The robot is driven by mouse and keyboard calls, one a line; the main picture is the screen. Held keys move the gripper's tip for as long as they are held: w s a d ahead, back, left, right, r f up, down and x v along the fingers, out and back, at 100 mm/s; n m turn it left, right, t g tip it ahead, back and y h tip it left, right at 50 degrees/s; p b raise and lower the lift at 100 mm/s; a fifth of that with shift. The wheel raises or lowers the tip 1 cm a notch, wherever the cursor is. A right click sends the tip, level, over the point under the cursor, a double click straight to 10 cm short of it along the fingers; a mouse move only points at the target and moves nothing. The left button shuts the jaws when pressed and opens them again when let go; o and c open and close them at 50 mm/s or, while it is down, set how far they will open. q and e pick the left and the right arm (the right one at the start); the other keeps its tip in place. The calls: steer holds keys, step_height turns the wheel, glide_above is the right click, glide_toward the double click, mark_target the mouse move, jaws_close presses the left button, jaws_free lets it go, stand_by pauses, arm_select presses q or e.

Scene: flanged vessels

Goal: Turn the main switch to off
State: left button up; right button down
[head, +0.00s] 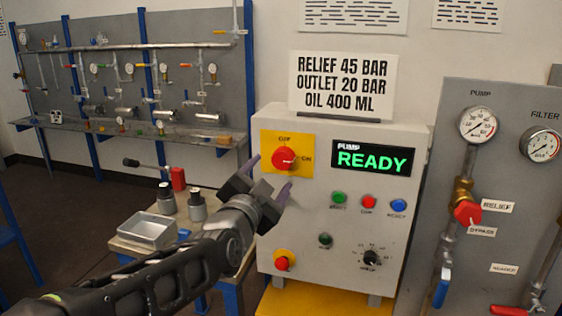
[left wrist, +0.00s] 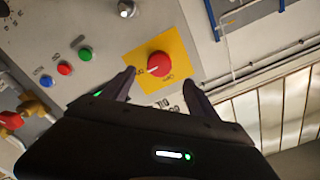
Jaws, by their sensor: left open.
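The main switch is a red rotary knob (head: 284,158) on a yellow plate (head: 268,142) at the upper left of the grey control box. Labels read "OFF" above the knob and "ON" to its right. The knob also shows in the left wrist view (left wrist: 159,64), with its yellow plate (left wrist: 178,47) around it. My left gripper (head: 270,176) is open, its two fingers reaching toward the plate just below the knob. In the left wrist view the fingertips lie on either side below the knob, with nothing between them. My right gripper is not in view.
A display reading "READY" (head: 372,159), coloured buttons and a small dial (head: 371,257) are on the same box. A red button on yellow (head: 282,263) sits at lower left. A pump panel (head: 500,130) with gauges stands right.

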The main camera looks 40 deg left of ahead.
mark_target(281, 162)
arm_select(q)
steer(key=p+x, duration=0.1)
steer(key=x, duration=0.7)
steer(key=shift+f+p, duration=0.1)
steer(key=shift+p, duration=0.25)
steer(key=c, duration=1.4)
